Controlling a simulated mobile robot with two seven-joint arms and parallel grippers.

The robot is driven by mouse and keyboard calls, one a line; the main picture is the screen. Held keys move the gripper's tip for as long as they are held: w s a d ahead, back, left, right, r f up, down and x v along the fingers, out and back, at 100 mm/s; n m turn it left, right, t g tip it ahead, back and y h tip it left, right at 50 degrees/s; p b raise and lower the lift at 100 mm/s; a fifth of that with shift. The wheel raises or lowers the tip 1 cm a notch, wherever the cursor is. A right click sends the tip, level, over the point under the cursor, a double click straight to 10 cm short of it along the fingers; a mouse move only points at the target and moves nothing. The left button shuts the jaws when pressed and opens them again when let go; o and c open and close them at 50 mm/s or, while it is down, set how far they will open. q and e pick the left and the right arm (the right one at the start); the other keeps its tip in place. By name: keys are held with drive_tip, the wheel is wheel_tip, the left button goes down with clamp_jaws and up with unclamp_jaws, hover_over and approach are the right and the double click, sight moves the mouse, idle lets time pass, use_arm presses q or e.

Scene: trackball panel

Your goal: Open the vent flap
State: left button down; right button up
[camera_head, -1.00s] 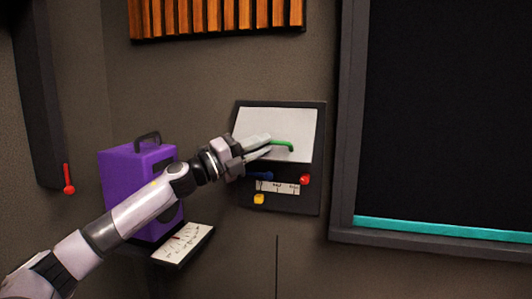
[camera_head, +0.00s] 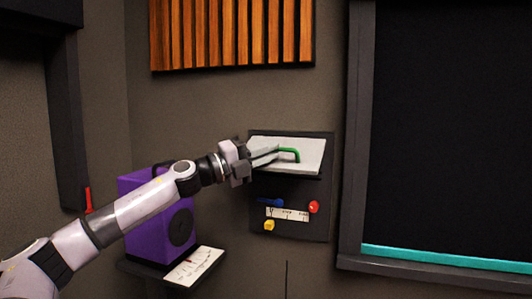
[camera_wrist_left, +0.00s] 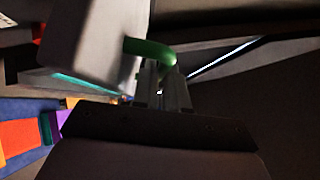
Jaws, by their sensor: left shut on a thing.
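The vent flap (camera_head: 308,162) is a light grey plate on the dark wall panel (camera_head: 325,205). It is tilted outward, with its lower edge swung up and away from the panel. A green handle (camera_head: 293,150) is fixed to its face. My left gripper (camera_head: 272,154) comes in from the left and is shut on the green handle. In the left wrist view the fingers (camera_wrist_left: 162,88) close at the end of the green handle (camera_wrist_left: 150,49), beside the pale flap (camera_wrist_left: 85,45). My right gripper is not in view.
Below the flap the panel carries a blue lever (camera_head: 270,202), a red knob (camera_head: 314,207), a yellow knob (camera_head: 269,225) and a white scale (camera_head: 288,214). A purple box (camera_head: 150,232) and a white meter (camera_head: 195,266) stand at left. A dark framed screen (camera_head: 450,130) is at right.

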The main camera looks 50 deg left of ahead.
use_arm(q)
drive_tip(key=shift+w+a+f, duration=0.1)
drive_tip(key=shift+a, duration=0.15)
idle(0.3)
drive_tip(key=c, duration=1.4)
unclamp_jaws()
drive_tip(key=shift+c, duration=0.2)
drive_tip(key=shift+w+f, duration=0.25)
drive_tip(key=shift+w, duration=0.15)
drive_tip(key=shift+s+r, duration=0.15)
drive_tip(key=shift+s, duration=0.05)
drive_tip(key=shift+s+f, duration=0.25)
drive_tip(key=shift+s, duration=0.05)
drive_tip(key=v, duration=0.6)
drive_tip(key=shift+a+b, duration=0.2)
drive_tip(key=shift+b, duration=0.1)
drive_tip(key=shift+s+d, duration=0.1)
drive_tip(key=shift+s, duration=0.05)
